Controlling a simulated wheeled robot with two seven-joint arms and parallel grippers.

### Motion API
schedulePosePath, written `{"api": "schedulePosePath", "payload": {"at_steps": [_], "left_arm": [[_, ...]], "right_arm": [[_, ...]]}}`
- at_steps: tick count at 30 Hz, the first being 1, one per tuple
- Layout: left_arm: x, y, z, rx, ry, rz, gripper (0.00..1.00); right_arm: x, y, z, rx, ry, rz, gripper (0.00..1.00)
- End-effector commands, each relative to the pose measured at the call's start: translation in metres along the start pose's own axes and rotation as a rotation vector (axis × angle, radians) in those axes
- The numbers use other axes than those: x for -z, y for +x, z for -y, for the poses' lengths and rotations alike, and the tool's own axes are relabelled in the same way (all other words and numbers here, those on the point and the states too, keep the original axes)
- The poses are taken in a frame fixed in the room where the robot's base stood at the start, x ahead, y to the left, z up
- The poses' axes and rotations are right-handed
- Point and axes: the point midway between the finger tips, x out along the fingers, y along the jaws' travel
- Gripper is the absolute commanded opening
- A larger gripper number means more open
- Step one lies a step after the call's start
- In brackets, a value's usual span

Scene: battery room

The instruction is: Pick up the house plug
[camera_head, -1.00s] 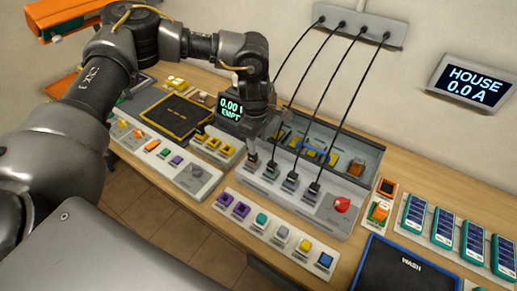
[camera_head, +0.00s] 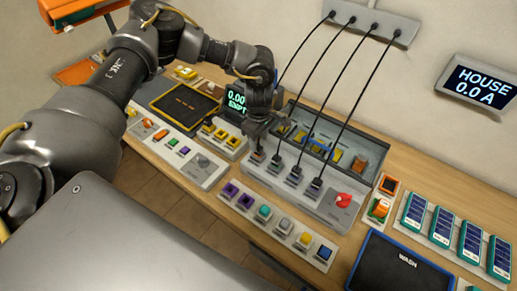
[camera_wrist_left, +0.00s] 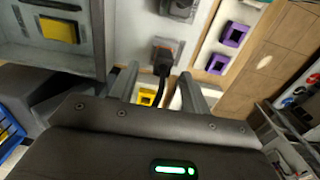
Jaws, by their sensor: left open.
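Several black plugs on black cables stand in a row in a grey socket box (camera_head: 331,208) with a red knob. No label shows which is the house plug. My left gripper (camera_head: 259,138) is at the leftmost plug (camera_head: 257,154), its jaws pointing down. In the left wrist view, the open fingers (camera_wrist_left: 160,75) stand either side of a black plug (camera_wrist_left: 163,59) with an orange patch at its base. A gap shows between each finger and the plug. The other plugs (camera_head: 295,175) stand to the right. My right gripper is not in view.
Cables rise to a grey wall strip (camera_head: 375,20). Behind the plugs is an open grey bin (camera_head: 379,152) with coloured parts. A strip of coloured blocks (camera_head: 272,222) lies in front. A wall display (camera_head: 478,84) reads HOUSE 0.0 A. A dark WASH mat (camera_head: 398,270) lies at right.

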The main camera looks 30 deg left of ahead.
Motion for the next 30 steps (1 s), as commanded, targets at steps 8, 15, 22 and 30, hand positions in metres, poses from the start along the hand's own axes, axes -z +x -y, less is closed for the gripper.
{"api": "schedulePosePath", "payload": {"at_steps": [8,15,22,30], "left_arm": [[-0.001,0.033,0.004,0.003,-0.002,-0.001,0.47],[-0.001,0.043,0.004,0.001,-0.001,-0.001,0.47],[-0.001,0.042,0.004,0.001,-0.001,-0.001,0.29],[-0.001,0.042,0.004,0.001,-0.001,-0.001,0.0]], "right_arm": [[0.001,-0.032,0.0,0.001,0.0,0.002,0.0],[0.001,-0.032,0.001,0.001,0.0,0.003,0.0],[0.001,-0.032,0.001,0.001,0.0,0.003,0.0],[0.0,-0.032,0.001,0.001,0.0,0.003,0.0]]}}
